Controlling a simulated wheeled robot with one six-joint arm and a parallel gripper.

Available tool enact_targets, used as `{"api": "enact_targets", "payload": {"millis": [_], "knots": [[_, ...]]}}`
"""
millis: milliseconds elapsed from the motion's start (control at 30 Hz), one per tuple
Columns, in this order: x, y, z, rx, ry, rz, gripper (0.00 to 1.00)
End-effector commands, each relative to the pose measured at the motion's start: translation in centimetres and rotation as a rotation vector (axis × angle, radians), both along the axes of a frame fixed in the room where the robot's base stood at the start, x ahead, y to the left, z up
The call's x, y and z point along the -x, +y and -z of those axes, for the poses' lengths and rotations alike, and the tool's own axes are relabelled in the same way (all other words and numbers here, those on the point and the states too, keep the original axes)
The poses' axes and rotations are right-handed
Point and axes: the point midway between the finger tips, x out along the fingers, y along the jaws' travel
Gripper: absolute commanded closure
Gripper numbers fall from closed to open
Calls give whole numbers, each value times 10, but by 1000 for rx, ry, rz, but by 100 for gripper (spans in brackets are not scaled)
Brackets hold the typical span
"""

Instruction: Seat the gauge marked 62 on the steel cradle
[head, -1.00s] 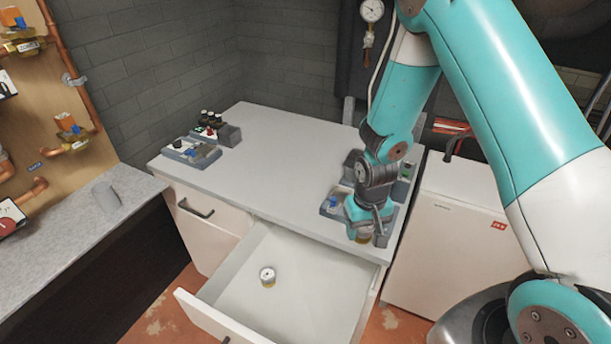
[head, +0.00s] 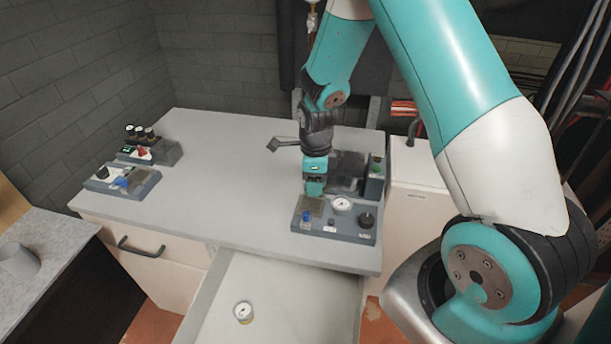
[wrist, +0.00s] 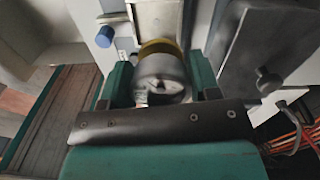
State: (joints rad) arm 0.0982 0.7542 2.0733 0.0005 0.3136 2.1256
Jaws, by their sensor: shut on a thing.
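My gripper (head: 314,190) is at the left part of the right-hand grey control panel (head: 318,231) on the counter. In the wrist view, its green fingers (wrist: 163,88) are shut on a round gauge (wrist: 160,88) with a brass-coloured band. I cannot read a number on it. A pale metal plate, possibly the steel cradle (wrist: 157,18), lies just beyond the gauge; I cannot tell whether they touch. In the head view the held gauge is not clearly visible. Another white-faced gauge (head: 243,311) lies in the open drawer.
The panel carries a white dial (head: 341,204), a blue knob (head: 306,216) and a black knob (head: 366,219). A dark box with a green button (head: 376,168) stands behind. Another device group (head: 122,180) sits at the counter's left. The counter's middle is clear. The drawer (head: 285,290) juts out in front.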

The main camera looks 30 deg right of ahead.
Motion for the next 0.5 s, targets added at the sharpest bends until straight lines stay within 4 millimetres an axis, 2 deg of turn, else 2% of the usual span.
{"api": "enact_targets", "payload": {"millis": [200, 500], "knots": [[-3, 12, 11, 0, 0, -10, 74], [-3, 15, 36, 0, 0, -16, 74]]}}
